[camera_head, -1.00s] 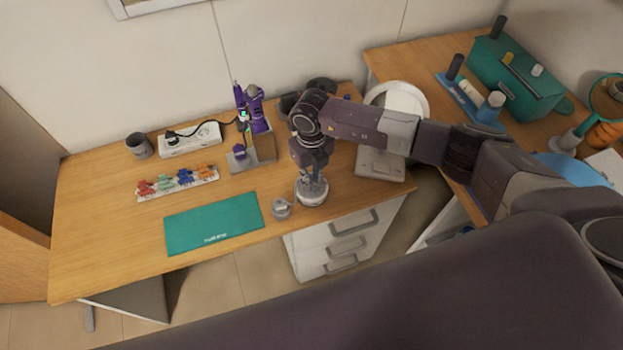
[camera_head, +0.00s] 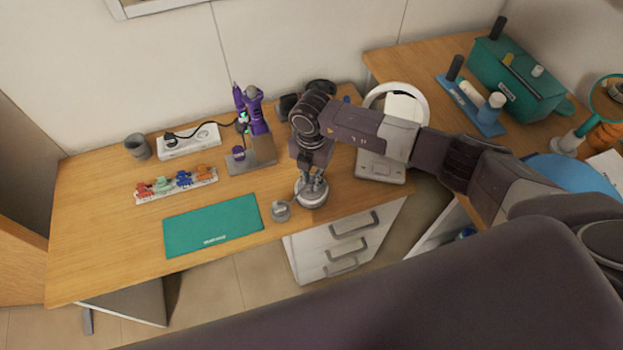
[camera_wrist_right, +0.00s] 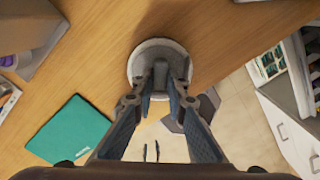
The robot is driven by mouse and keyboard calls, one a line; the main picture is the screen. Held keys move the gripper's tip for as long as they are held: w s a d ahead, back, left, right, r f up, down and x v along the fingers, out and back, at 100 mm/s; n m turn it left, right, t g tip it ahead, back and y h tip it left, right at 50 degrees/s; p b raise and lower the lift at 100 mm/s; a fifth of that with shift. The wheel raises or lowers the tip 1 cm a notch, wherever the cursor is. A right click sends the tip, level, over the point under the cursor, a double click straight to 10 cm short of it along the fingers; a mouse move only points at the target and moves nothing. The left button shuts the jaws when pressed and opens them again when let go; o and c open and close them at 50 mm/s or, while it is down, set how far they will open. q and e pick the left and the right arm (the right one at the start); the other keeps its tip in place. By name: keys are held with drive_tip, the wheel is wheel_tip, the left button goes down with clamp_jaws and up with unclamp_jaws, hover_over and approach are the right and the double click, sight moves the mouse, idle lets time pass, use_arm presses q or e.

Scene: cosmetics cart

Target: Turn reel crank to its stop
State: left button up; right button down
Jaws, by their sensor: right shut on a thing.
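The reel (camera_head: 312,192) is a round grey and white device standing on the wooden desk near its front right edge. In the right wrist view the reel (camera_wrist_right: 146,55) shows as a pale round base with a grey upright part on it. My right gripper (camera_head: 311,178) points down over the reel. In the right wrist view my right gripper (camera_wrist_right: 160,90) has its fingers on either side of the grey upright part, closed on what looks like the crank. The crank's exact angle is hidden by the fingers. My left gripper is not in view.
A small grey cup-like item (camera_head: 281,210) stands just left of the reel. A green mat (camera_head: 212,226) lies further left. A purple tool on a stand (camera_head: 254,110) and a white ring lamp (camera_head: 424,101) are behind. Drawers (camera_head: 340,245) sit below.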

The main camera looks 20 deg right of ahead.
sight(311, 183)
drive_tip(key=m, duration=0.5)
drive_tip(key=shift+a+r+m+p, duration=0.1)
drive_tip(key=shift+m+p, duration=0.3)
drive_tip(key=shift+m, duration=0.4)
idle(0.5)
idle(0.8)
drive_tip(key=c, duration=1.9)
unclamp_jaws()
drive_tip(key=shift+c, duration=0.2)
drive_tip(key=shift+r, duration=0.15)
wheel_tip(311, 183, up, 12)
drive_tip(key=shift+f, duration=0.2)
